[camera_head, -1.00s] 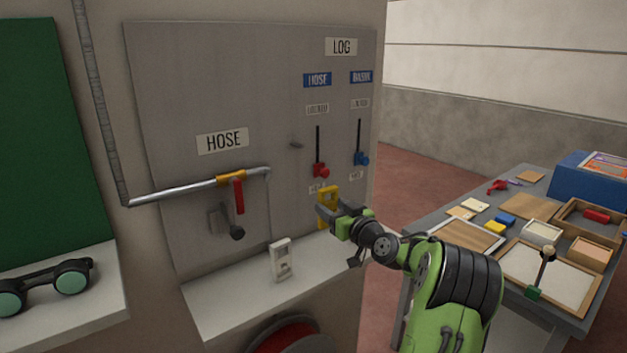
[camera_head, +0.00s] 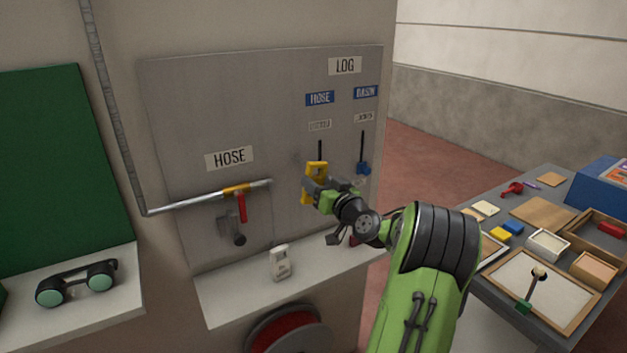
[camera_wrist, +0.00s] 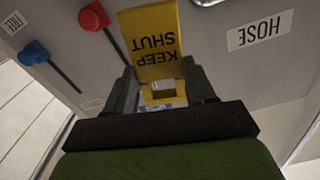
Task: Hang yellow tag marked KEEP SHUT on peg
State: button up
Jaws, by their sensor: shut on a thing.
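The yellow tag (camera_head: 317,167) is in my gripper (camera_head: 320,187), in front of the grey panel below the blue HOSE label. In the wrist view the tag (camera_wrist: 150,45) reads KEEP SHUT upside down, and my gripper (camera_wrist: 160,88) has a finger on either side of its lower part. My gripper is shut on it. The peg cannot be made out clearly now; the tag and gripper are close to where it stood on the panel, and contact cannot be told.
The blue slider knob (camera_head: 363,168) is right of the gripper; the red knob (camera_wrist: 93,17) shows in the wrist view. Left are a pipe (camera_head: 190,200) and red valve handle (camera_head: 242,207). Below, a ledge (camera_head: 230,300) holds a white device (camera_head: 281,263). A cluttered table (camera_head: 480,265) stands right.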

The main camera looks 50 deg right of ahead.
jog(key=shift+a+r, duration=0.1)
jog(key=shift+r, duration=0.25)
jog(key=shift+w+f+p, duration=0.1)
jog(key=shift+w+p, duration=0.2)
jog(key=shift+w, duration=0.1)
jog(key=p, duration=0.7)
send_near(293, 167)
jog(key=w, duration=0.1)
jog(key=w+d+r, duration=0.1)
jog(key=w, duration=0.2)
jog(key=shift+w+d+r, duration=0.2)
jog(key=shift+w, duration=0.1)
jog(key=shift+w+d+f+b, duration=0.15)
jog(key=shift+w+f+b, duration=0.5)
jog(key=shift+b, duration=0.55)
jog(key=shift+s, duration=0.1)
jog(key=o, duration=1.1)
